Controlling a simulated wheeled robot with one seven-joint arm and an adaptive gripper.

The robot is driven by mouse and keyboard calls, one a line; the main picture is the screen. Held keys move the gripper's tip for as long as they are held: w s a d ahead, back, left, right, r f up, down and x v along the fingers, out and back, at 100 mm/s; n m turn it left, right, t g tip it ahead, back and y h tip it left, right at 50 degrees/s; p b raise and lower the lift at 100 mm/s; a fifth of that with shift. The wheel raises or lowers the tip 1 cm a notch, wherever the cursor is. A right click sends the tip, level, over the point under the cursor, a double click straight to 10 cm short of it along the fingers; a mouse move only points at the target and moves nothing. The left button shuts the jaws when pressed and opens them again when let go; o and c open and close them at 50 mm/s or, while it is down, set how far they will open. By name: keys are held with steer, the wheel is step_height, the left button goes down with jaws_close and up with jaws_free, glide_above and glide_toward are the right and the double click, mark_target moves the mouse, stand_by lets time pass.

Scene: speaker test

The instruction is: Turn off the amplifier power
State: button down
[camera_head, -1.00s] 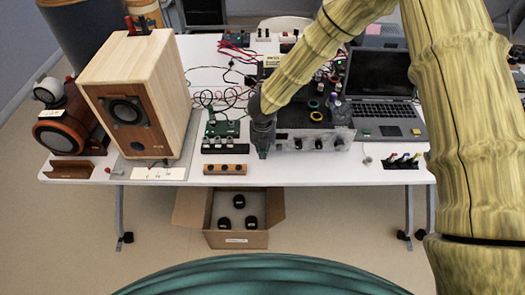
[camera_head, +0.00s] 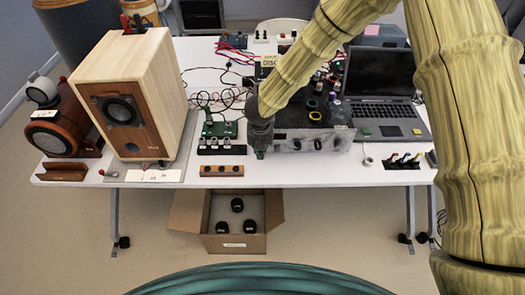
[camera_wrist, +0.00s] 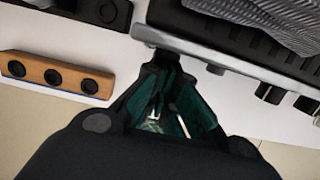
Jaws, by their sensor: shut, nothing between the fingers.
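The amplifier (camera_head: 341,139) is a dark box with a silver front panel and several black knobs, near the table's front edge. Its panel also shows in the wrist view (camera_wrist: 245,69), with knobs to the right and a small dark switch or knob (camera_wrist: 217,69) close to the fingers. My gripper (camera_head: 261,153) is at the amplifier's left front corner. In the wrist view my gripper (camera_wrist: 172,72) has its dark green fingers shut and empty, with the tips close to the panel's left part. I cannot tell whether they touch it. My arm hides part of the amplifier's top.
A wooden block with three dark holes (camera_head: 222,171) and a green circuit board (camera_head: 222,131) lie left of my gripper. A wooden speaker (camera_head: 152,70) stands farther left. A laptop (camera_head: 385,115) is at the right. An open carton (camera_head: 190,222) is under the table (camera_head: 300,175).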

steer(key=shift+r, duration=0.2)
steer(key=shift+r+p, duration=0.6)
steer(key=shift+r, duration=0.1)
steer(key=shift+s+f, duration=0.1)
steer(key=shift+s, duration=0.05)
steer(key=s, duration=0.1)
steer(key=s+b, duration=0.1)
steer(key=s, duration=0.1)
steer(key=shift+s+r, duration=0.25)
steer(key=shift+s, duration=0.05)
step_height(320, 180, up, 10)
steer(key=s+b, duration=0.1)
steer(key=shift+d, duration=0.2)
steer(key=shift+r, duration=0.1)
steer(key=shift+b, duration=0.45)
